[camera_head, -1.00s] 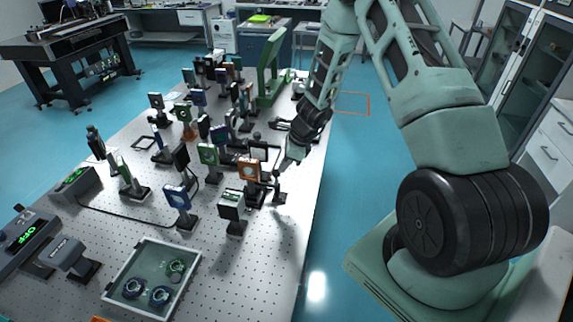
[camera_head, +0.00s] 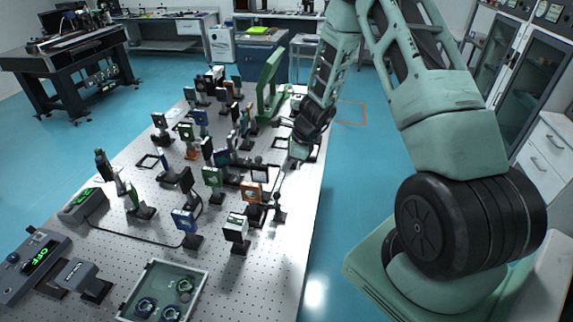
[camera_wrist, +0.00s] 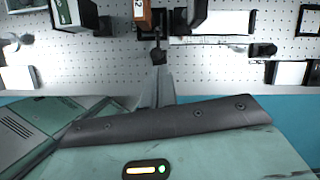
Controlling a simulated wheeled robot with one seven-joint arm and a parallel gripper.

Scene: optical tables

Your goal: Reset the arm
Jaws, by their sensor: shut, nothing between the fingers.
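My gripper (camera_wrist: 156,88) shows in the wrist view as thin grey fingers, closed together with nothing between them. The fingertips point at a small dark post mount (camera_wrist: 158,55) over the perforated table's edge. In the head view my green arm reaches down over the right side of the optical table (camera_head: 275,275). Its gripper end (camera_head: 281,184) is beside an orange-framed optic (camera_head: 252,191), and I cannot tell whether it touches anything. The fingers are small in that view.
Several mounted optics crowd the table, including a white-faced block (camera_head: 236,229) and a blue-framed mount (camera_head: 185,220). A green stand (camera_head: 268,90) rises behind. Blue floor (camera_head: 338,185) is open at right.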

